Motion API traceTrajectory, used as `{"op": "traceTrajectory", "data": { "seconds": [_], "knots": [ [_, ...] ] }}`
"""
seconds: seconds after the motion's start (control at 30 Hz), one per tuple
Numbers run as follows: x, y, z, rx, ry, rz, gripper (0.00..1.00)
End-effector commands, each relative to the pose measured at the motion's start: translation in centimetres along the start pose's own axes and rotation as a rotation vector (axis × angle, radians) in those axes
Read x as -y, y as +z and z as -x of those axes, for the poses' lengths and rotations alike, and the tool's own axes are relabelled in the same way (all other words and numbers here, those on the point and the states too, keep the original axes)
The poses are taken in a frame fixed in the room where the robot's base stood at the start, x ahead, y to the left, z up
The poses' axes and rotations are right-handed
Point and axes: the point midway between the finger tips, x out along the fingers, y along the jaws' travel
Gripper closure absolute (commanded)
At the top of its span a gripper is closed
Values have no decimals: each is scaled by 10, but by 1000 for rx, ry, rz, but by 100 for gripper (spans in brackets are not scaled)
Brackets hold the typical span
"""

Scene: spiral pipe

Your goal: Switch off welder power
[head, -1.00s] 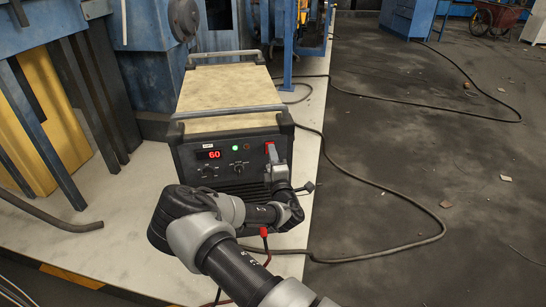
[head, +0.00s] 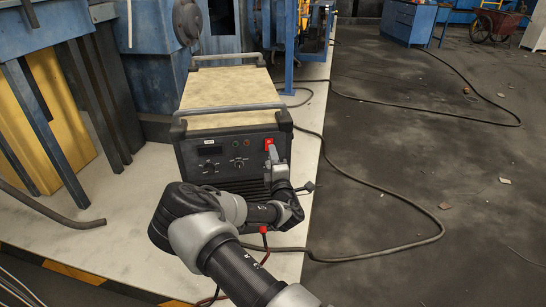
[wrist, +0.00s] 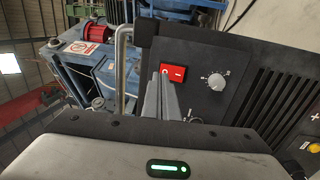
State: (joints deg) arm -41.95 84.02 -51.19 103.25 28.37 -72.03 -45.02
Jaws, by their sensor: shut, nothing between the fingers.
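The welder (head: 230,148) is a dark box with a pale top, standing on the light floor strip. Its front panel has a dark, blank display (head: 210,151), knobs, unlit indicator lamps and a red power switch (head: 269,143) at the upper right. In the wrist view the red rocker switch (wrist: 173,69) shows white marks on its face. My gripper (head: 272,152) is shut and empty, its fingertips right at the switch. In the wrist view the gripper fingers (wrist: 163,82) lie together just below and left of the switch, partly covering its edge; I cannot tell whether they touch it.
A black cable (head: 380,187) curves across the dark floor to the right of the welder. A metal handle bar (head: 230,109) crosses the welder's top front. Blue machinery (head: 155,85) stands behind and left. The floor at right is mostly open.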

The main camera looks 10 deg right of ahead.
Motion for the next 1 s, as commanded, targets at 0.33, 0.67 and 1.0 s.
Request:
{"op": "traceTrajectory", "data": {
  "seconds": [0.33, 0.67, 1.0],
  "knots": [
    [-19, 0, 71, 2, -3, 1, 100],
    [-24, 0, 97, 1, 0, 0, 100],
    [-24, 0, 97, 1, -1, 0, 100]
  ]
}}
